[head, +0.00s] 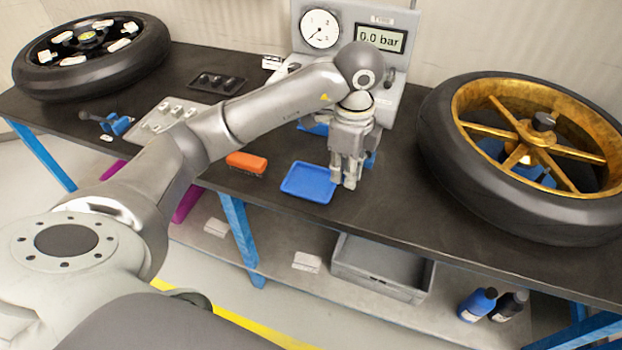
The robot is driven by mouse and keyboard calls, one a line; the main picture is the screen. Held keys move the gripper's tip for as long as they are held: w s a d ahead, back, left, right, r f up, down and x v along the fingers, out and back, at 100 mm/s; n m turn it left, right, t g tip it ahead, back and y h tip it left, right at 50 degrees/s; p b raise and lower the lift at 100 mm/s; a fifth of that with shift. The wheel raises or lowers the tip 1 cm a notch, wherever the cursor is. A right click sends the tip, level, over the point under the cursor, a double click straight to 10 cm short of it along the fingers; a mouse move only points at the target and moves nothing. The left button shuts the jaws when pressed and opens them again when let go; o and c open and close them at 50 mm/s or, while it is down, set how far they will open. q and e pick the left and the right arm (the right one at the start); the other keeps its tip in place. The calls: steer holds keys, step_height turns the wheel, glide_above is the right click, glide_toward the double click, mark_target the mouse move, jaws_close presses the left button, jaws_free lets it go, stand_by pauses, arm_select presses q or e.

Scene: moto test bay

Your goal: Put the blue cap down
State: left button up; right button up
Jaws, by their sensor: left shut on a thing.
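My left gripper (347,184) points down over the bench, at the right edge of a shallow blue tray (308,182). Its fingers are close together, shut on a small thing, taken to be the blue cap. The cap itself is too small or too hidden by the fingers to make out. I cannot tell whether the fingertips touch the bench or the tray. The tray looks empty. My right gripper is not in view.
A gauge panel (319,29) stands behind the gripper. A gold-rimmed wheel (455,175) fills the bench's right; a black wheel (90,82) lies at far left. An orange-red brush (247,163) lies left of the tray. A grey crate (375,284) is on the shelf below.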

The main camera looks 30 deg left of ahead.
arm_select(q)
steer(key=w+a+f+p, duration=0.1)
steer(key=w+a+f, duration=0.15)
steer(key=a, duration=0.45)
glide_above(311, 184)
steer(key=f, duration=0.3)
steer(key=f+p, duration=0.1)
steer(key=f, duration=0.1)
steer(key=shift+s+d+f, duration=0.1)
steer(key=shift+d+f, duration=0.05)
steer(key=shift+d, duration=0.25)
steer(key=shift+a+f, duration=0.1)
steer(key=shift+f, duration=0.1)
steer(key=f, duration=0.2)
steer(key=f+p, duration=0.1)
steer(key=f, duration=0.1)
steer(key=shift+w+a, duration=0.2)
steer(key=shift+a, duration=0.2)
steer(key=shift+f, duration=0.1)
steer(key=shift+o, duration=1)
steer(key=shift+f, duration=0.1)
steer(key=o, duration=0.4)
steer(key=shift+o, duration=0.2)
